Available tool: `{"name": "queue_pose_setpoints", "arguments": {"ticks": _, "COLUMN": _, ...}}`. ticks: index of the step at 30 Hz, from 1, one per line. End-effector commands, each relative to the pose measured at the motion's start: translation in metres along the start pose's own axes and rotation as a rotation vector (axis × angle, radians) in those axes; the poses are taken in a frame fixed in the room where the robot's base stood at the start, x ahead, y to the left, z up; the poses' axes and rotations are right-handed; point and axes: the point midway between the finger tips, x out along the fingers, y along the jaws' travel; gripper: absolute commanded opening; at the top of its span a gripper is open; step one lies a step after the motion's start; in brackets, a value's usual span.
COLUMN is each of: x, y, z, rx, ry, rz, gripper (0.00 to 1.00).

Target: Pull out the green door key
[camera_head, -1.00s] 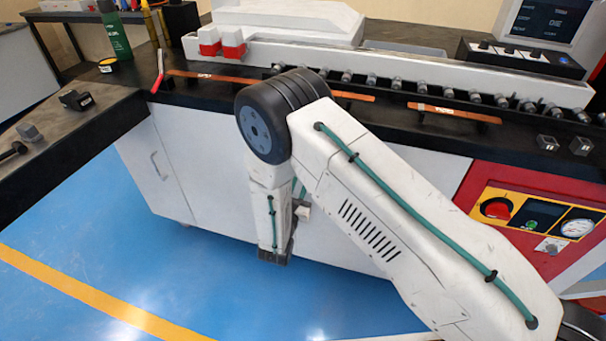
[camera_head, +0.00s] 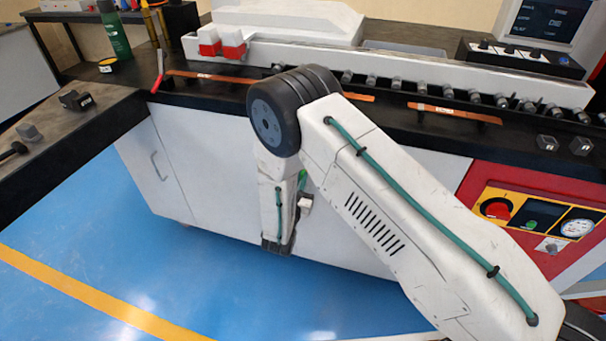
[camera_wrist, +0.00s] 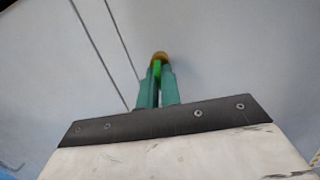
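The green door key (camera_wrist: 157,70) shows in the wrist view as a narrow bright green piece between the two teal fingers of my gripper (camera_wrist: 161,80). The fingers lie close on both sides of it and appear shut on it. A round brass-coloured part (camera_wrist: 160,57) sits just beyond the fingertips, against the pale door panel (camera_wrist: 235,55). How far the key sits in the brass part is hidden by the fingers. In the head view my arm covers the fingers, and a small green spot (camera_head: 303,180) shows beside it; I cannot tell whether this is the key.
The white cabinet front (camera_head: 185,165) has a bar handle (camera_head: 158,166) at left. The black worktop (camera_head: 215,92) above it carries copper bars (camera_head: 455,113) and rollers. A red control panel (camera_head: 530,215) is at right. The blue floor (camera_head: 100,230) at left is clear.

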Motion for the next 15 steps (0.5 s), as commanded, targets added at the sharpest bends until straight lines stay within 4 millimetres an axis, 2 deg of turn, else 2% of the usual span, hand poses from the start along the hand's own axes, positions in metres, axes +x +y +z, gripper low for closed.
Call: {"name": "queue_pose_setpoints", "arguments": {"ticks": 15, "x": -0.011, "y": 0.001, "z": 0.002, "rx": 0.001, "ry": 0.000, "rz": 0.001, "gripper": 0.00}}
